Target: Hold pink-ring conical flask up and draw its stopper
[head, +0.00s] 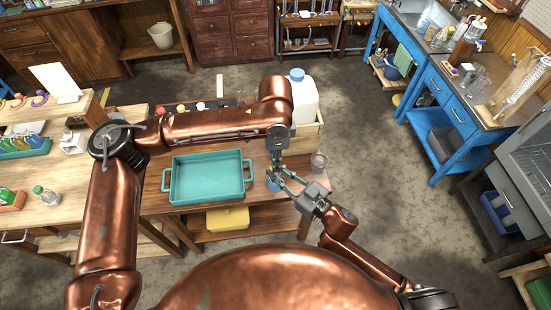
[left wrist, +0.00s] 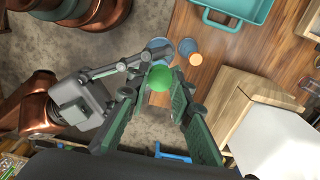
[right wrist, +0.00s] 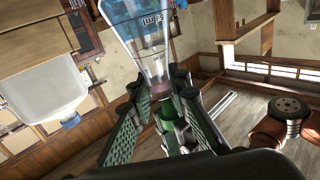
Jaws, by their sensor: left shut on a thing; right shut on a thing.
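The conical flask (right wrist: 145,35) is clear glass with blue liquid, and a pink ring (right wrist: 160,88) sits around its neck. In the head view it is a small blue shape (head: 273,183) near the teal tray's right side. My right gripper (head: 279,179) is shut on the flask's neck, coming from the lower right. My left gripper (left wrist: 160,88) is above the flask, shut on the green stopper (left wrist: 160,78). The stopper also shows at the flask's mouth in the right wrist view (right wrist: 168,108); I cannot tell how deep it sits. My fingers hide part of the neck.
A teal tray (head: 208,196) lies on the wooden bench left of the flask. An orange disc (left wrist: 195,59) and a blue disc (left wrist: 187,47) lie near the bench edge.

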